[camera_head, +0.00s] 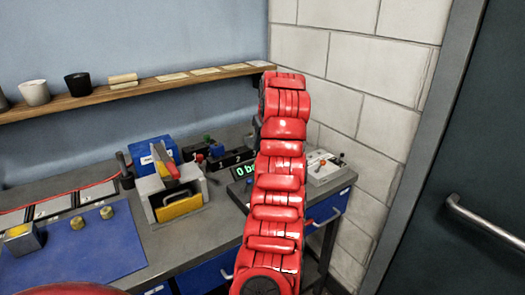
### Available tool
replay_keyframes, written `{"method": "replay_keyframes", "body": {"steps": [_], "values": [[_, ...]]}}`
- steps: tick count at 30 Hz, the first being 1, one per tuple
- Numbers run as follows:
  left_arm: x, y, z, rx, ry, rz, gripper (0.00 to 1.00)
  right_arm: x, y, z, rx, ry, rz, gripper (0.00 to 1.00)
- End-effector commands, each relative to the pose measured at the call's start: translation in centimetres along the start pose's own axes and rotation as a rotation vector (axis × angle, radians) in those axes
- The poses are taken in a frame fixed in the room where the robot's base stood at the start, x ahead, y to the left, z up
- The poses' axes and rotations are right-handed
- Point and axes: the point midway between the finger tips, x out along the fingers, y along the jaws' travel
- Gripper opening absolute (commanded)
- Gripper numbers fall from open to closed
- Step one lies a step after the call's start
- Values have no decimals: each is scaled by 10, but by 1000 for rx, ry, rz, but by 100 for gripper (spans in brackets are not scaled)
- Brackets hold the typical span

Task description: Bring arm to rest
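My red segmented arm (275,185), which looks like the right one, rises from the bottom edge to the height of the wall shelf. It stands in front of the workbench and hides part of it. I see no gripper fingers at its upper end; the gripper is hidden or out of view. A small red curved part of me shows at the bottom left edge. My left gripper is not in view.
The grey workbench (180,240) holds a blue mat (75,262), a grey device with a yellow front (180,207), a display (243,170) partly behind my arm, and a white control box (322,168). A wooden shelf (150,85) holds cups. A dark door (470,150) stands right.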

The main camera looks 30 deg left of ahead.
Motion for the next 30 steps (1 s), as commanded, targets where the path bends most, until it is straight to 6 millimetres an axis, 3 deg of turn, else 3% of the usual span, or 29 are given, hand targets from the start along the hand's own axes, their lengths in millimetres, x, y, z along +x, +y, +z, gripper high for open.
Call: {"method": "replay_keyframes", "body": {"steps": [6, 22, 26, 30], "values": [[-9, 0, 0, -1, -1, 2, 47, -1, 0, 0, 0, 0, 0, 50], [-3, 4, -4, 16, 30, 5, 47, -1, 0, 0, 0, 0, 0, 50], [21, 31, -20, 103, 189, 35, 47, -1, 0, 0, 0, 0, 0, 50], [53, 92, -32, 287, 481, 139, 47, -1, 0, 0, 0, 0, 0, 50]]}}
